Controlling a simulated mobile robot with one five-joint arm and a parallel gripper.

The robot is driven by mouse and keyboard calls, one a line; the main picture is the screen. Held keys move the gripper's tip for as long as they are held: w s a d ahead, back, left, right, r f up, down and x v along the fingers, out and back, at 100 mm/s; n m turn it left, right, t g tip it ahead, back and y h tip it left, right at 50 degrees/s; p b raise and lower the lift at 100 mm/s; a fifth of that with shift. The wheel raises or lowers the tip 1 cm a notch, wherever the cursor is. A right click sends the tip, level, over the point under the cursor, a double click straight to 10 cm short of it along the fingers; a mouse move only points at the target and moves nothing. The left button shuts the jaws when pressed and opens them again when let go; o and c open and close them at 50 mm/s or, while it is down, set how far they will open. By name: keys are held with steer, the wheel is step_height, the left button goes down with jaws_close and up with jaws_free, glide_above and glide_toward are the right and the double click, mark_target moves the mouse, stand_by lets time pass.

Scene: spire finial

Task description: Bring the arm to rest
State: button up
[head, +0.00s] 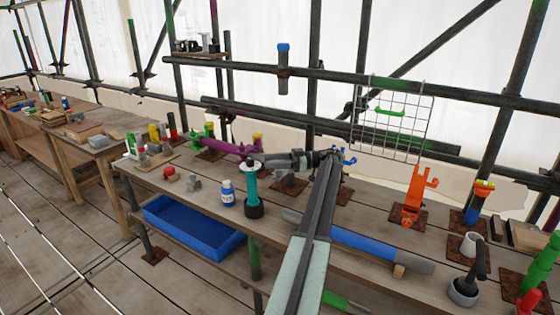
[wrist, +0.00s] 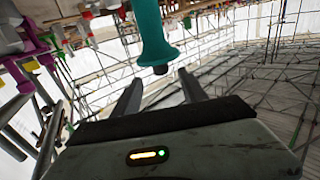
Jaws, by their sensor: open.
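My gripper (head: 268,163) is raised above the bench (head: 180,182) at the end of my bent arm, pointing left in the head view. In the wrist view my gripper (wrist: 159,78) has its two fingers spread apart, with nothing held between them.
A white and blue bottle (head: 228,193), a red ball (head: 169,171) and a purple tool (head: 225,147) are to the left. A blue and grey tube (head: 362,244) lies along the bench front. An orange bracket (head: 415,195) stands right. Scaffold poles (head: 345,75) run behind. A blue tray (head: 190,232) sits below.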

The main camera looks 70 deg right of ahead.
steer(key=shift+w+a+r, duration=0.1)
steer(key=shift+w+a, duration=0.05)
steer(key=shift+w, duration=0.1)
